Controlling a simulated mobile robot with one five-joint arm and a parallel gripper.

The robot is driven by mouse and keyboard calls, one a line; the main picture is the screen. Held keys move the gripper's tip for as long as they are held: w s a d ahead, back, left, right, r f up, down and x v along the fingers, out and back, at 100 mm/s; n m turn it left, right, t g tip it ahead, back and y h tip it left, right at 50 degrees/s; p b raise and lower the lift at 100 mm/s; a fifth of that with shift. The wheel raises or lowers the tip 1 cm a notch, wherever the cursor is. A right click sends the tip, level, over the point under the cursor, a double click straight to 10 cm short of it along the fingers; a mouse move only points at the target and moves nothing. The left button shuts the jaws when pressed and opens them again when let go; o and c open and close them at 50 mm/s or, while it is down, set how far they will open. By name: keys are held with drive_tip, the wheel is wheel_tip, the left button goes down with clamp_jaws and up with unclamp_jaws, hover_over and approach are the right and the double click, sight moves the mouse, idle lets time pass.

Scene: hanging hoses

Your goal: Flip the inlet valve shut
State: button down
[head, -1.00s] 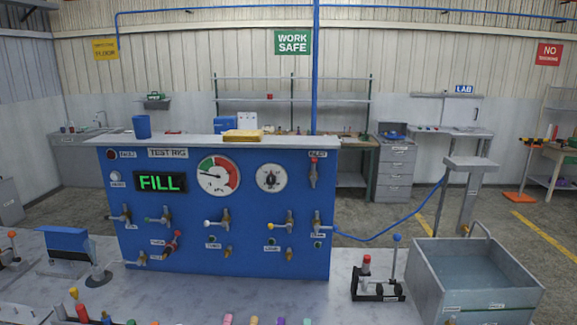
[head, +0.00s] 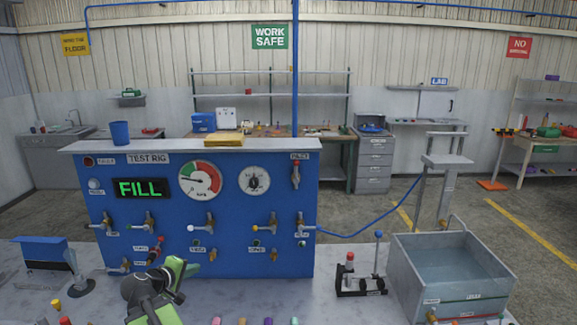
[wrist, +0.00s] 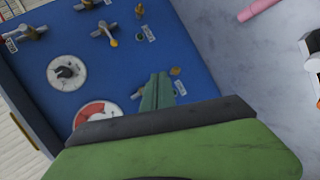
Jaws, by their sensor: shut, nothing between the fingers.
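The inlet valve (head: 296,177) is at the top right of the blue test rig panel (head: 225,245), under its label. Its red-tipped handle stands upright, in line with the valve body. It also appears at the upper left of the wrist view (wrist: 32,33). My gripper (head: 188,268) is at the panel's lower middle in the head view, well below and left of the inlet valve. Its green fingers are closed together and empty in the wrist view (wrist: 157,92), in front of the panel. Whether they touch the panel cannot be told.
Several other valves, such as the yellow-tipped one (head: 268,226), line the panel below. A gauge (head: 200,180) and a dial (head: 254,180) are left of the inlet valve. A blue hose (head: 370,228) runs off right. A water tank (head: 455,270) and small stand (head: 360,280) are right.

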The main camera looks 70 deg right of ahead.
drive_tip(key=s+d+r+n+g+h+p, duration=0.1)
drive_tip(key=s+d+r+n+h+p, duration=0.2)
drive_tip(key=s+d+r, duration=1.4)
drive_tip(key=d+r+n+h, duration=0.3)
drive_tip(key=h, duration=0.2)
drive_tip(key=shift+s+r+n, duration=0.2)
drive_tip(key=shift+s+n, duration=0.1)
drive_tip(key=shift+s, duration=0.1)
drive_tip(key=p, duration=0.2)
approach(296, 171)
drive_tip(key=w+d+r, duration=0.2)
drive_tip(key=w+d, duration=0.2)
drive_tip(key=shift+s+d+r+p, duration=0.35)
drive_tip(key=shift+s+d+p, duration=0.25)
drive_tip(key=shift+s, duration=0.1)
drive_tip(key=shift+s+d+r+p, duration=0.45)
drive_tip(key=shift+s+d, duration=0.15)
drive_tip(key=shift+s, duration=0.1)
